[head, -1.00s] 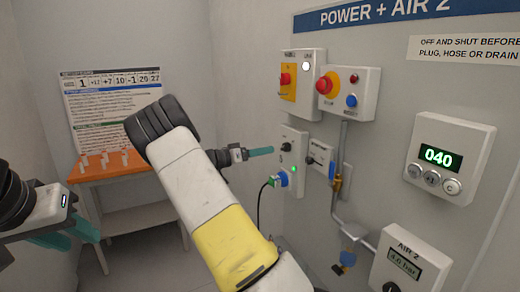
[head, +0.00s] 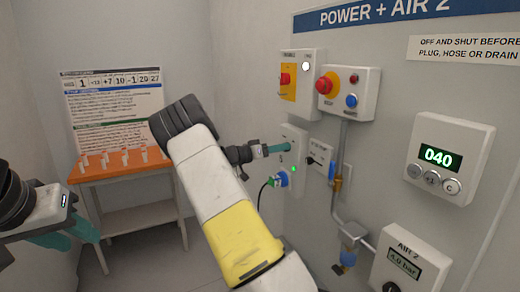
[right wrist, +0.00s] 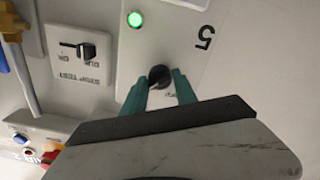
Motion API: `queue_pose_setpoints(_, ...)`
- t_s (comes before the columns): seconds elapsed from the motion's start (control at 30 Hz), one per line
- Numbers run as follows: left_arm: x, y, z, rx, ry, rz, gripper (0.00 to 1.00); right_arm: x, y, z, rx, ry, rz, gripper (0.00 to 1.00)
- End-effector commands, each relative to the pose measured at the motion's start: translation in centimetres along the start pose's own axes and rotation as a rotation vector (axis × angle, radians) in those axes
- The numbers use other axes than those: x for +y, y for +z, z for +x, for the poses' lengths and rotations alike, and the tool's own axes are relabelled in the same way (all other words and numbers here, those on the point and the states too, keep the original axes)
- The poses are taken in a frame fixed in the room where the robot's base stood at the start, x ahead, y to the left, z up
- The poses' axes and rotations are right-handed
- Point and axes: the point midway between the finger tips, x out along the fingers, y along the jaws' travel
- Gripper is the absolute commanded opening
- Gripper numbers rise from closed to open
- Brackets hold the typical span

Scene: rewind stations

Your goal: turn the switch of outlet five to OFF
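Outlet five is a pale wall box (head: 300,182) with a lit green lamp (head: 293,169). A blue plug (head: 281,179) with a green cable sits in its lower part. In the right wrist view the box face (right wrist: 192,62) carries the number 5, a lit green lamp (right wrist: 134,19) and a round black switch knob (right wrist: 159,75). My right gripper (right wrist: 162,80) is open, its teal fingers on either side of the knob. I cannot tell whether they touch it or which way the knob points. My left gripper (head: 72,236) is open and empty at the far left.
A small box with a black lever (right wrist: 84,50) is beside the outlet. A red-button box (head: 348,92), a yellow switch box (head: 302,84), a pipe with a brass fitting (head: 338,184) and a 040 display (head: 449,158) are nearby. An orange table (head: 120,172) stands behind.

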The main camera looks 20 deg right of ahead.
Motion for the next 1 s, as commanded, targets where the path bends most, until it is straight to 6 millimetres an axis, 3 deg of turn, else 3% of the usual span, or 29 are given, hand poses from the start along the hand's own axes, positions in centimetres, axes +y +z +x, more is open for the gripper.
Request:
queue_pose_setpoints(0.03, 0.0, 0.0, 0.0, 0.0, 0.0, 0.0, 0.36, -0.01, 0.0, -0.01, 0.0, 0.0, 0.0, 0.22)
queue_pose_setpoints(0.17, 0.0, 0.0, 0.0, 0.0, 0.0, 0.0, 0.36, -0.01, 0.01, -0.02, 0.0, -0.001, 0.0, 0.0)
queue_pose_setpoints(0.57, 0.0, 0.0, 0.0, 0.0, 0.0, 0.0, 0.36, -0.05, 0.03, -0.04, -0.001, -0.001, -0.073, 0.0)
queue_pose_setpoints(1.0, 0.0, 0.0, 0.0, 0.0, 0.0, 0.0, 0.36, -0.13, 0.08, -0.05, 0.0, -0.002, -0.432, 0.0)
